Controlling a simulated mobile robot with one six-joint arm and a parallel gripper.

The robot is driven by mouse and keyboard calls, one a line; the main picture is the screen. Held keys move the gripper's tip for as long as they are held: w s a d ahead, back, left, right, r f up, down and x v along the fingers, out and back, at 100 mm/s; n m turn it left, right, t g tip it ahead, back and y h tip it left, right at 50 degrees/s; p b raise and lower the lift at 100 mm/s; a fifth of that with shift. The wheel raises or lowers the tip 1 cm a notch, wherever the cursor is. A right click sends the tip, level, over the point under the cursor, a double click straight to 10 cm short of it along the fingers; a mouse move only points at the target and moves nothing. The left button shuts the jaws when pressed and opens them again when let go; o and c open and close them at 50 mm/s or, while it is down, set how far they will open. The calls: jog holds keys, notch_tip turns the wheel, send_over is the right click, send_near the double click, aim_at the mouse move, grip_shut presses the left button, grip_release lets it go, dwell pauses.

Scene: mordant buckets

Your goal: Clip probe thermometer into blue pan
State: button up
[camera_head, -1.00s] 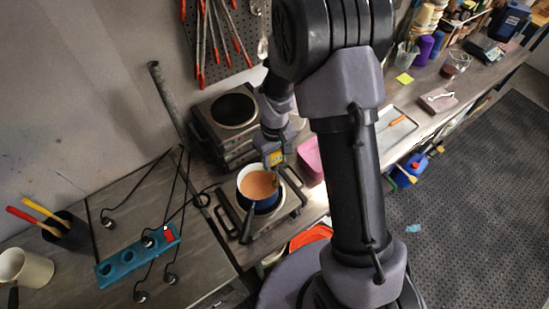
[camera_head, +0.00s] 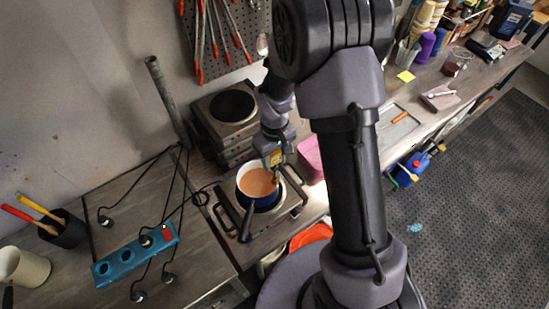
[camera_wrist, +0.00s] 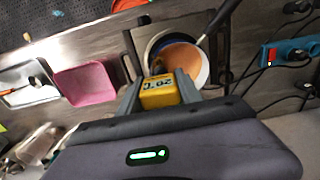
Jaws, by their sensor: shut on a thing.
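The blue pan (camera_head: 262,203) has a white inside and holds an orange-brown liquid. It stands on a hot plate, its dark handle pointing toward the front. In the wrist view the pan (camera_wrist: 203,68) lies just beyond my fingertips. My gripper (camera_head: 274,158) is at the pan's back right rim. It is shut on the yellow probe thermometer (camera_wrist: 158,92), whose display reads about 20°C. The thermometer's yellow body (camera_head: 276,158) also shows in the head view. Its lower end is at the rim; whether it touches the rim or the liquid I cannot tell.
The hot plate (camera_head: 243,231) has side rails close around the pan. Stacked hot plates (camera_head: 211,131) stand behind it. A pink container (camera_head: 311,158) is close on the right. A teal power strip (camera_head: 128,262) with cables lies at left.

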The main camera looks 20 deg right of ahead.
aim_at(274, 167)
jog(key=shift+f, duration=0.35)
jog(key=shift+f+b, duration=0.5)
jog(key=shift+b, duration=0.25)
jog(key=shift+f, duration=0.1)
jog(key=shift+f+b, duration=0.5)
jog(key=shift+b, duration=0.1)
jog(key=shift+f, duration=0.1)
jog(key=shift+f+b, duration=0.5)
jog(key=shift+b, duration=0.1)
jog(key=shift+f, duration=0.1)
